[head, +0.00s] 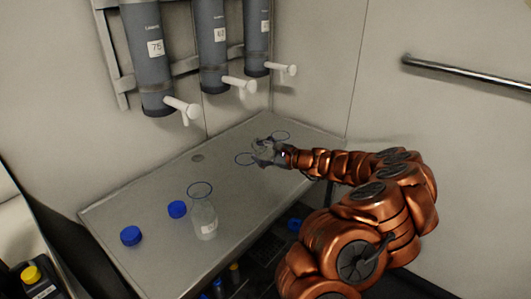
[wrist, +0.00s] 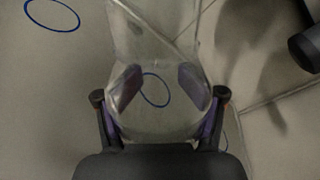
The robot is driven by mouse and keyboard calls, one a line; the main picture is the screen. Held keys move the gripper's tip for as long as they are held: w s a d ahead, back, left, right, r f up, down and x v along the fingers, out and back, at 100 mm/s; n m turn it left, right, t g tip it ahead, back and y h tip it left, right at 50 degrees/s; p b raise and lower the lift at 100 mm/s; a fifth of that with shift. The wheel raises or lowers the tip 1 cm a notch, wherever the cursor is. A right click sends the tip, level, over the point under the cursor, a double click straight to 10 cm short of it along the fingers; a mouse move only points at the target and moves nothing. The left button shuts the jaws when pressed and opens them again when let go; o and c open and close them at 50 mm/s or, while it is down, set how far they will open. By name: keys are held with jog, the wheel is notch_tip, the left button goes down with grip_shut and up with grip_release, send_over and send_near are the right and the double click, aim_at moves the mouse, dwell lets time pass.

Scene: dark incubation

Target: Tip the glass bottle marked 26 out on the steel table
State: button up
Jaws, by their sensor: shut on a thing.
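My gripper (head: 268,152) is over the far right part of the steel table (head: 150,200), shut on a clear glass bottle. In the wrist view my gripper's two fingers (wrist: 161,88) press on either side of the bottle (wrist: 150,35), whose narrower part points up the picture. No mark shows on the held bottle, and I cannot tell its tilt or whether it holds liquid. A second clear glass bottle (head: 205,224) stands upright, uncapped, near the table's front edge; its white label is too small to read.
Blue rings mark the table at the front (head: 200,189), middle (head: 244,159) and back (head: 281,135). Two blue caps (head: 177,209) (head: 131,236) lie at the left. Grey dispensers (head: 150,65) with white taps hang above the back edge. A wall rail (head: 470,74) is at right.

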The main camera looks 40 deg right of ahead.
jog(key=shift+s+a+f+m, duration=0.1)
jog(key=shift+a+f+m, duration=0.35)
jog(key=shift+m, duration=0.35)
jog(key=m+p, duration=0.1)
jog(key=a+m+p, duration=0.1)
jog(key=shift+s+a+f+y+p, duration=0.2)
jog(key=shift+f+y+p, duration=0.05)
jog(key=shift+y+p, duration=0.15)
jog(key=shift+s+a+f+m+t, duration=0.1)
jog(key=shift+a+f+m+t, duration=0.3)
jog(key=shift+m, duration=0.4)
jog(key=shift+a, duration=0.1)
jog(key=shift+a+p, duration=0.1)
jog(key=shift+p, duration=0.3)
